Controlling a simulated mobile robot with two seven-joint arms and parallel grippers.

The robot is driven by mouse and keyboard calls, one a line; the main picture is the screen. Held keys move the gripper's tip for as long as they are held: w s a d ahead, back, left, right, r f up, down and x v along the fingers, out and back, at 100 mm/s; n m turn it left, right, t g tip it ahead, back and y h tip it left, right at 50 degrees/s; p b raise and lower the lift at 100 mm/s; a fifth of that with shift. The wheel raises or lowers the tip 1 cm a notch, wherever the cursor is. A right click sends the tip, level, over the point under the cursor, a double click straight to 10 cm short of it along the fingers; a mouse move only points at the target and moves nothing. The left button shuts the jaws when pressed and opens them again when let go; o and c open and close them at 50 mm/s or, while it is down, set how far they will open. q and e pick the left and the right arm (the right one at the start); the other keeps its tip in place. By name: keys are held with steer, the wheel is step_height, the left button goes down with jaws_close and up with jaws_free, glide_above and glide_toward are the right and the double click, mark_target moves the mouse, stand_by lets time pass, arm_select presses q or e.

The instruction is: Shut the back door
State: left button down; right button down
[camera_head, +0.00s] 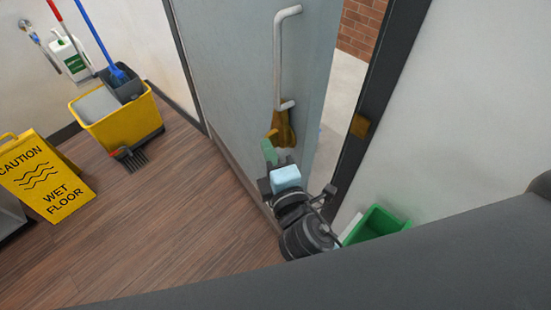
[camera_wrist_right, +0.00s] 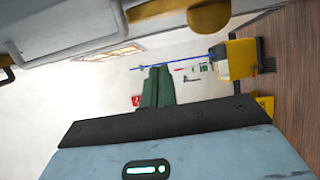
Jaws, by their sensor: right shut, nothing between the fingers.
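The back door (camera_head: 225,70) is a grey-blue panel with a white pull handle (camera_head: 278,60) and a brass latch piece (camera_head: 285,130) below it. It stands ajar, with a gap between its edge and the dark door frame (camera_head: 385,75). A brass plate (camera_head: 360,126) sits on the frame. My right gripper (camera_head: 270,152) is shut and empty, just below the brass latch piece. I cannot tell whether it touches the door. In the right wrist view its green fingers (camera_wrist_right: 157,88) are together, and the brass piece (camera_wrist_right: 208,18) shows above them. My left gripper is not in view.
A yellow mop bucket (camera_head: 120,120) and a yellow wet-floor sign (camera_head: 48,175) stand at the left. A green bin (camera_head: 375,222) is by the wall, right of my right arm. A brick wall (camera_head: 362,28) shows through the gap. The wooden floor (camera_head: 170,225) in the middle is clear.

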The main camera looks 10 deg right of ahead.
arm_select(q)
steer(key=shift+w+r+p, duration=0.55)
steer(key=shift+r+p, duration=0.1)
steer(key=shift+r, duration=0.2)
arm_select(e)
steer(key=shift+w+d, duration=0.55)
steer(key=shift+w, duration=0.55)
steer(key=shift+w+d, duration=0.5)
steer(key=shift+w, duration=0.6)
steer(key=shift+w+d, duration=0.55)
steer(key=shift+w, duration=0.55)
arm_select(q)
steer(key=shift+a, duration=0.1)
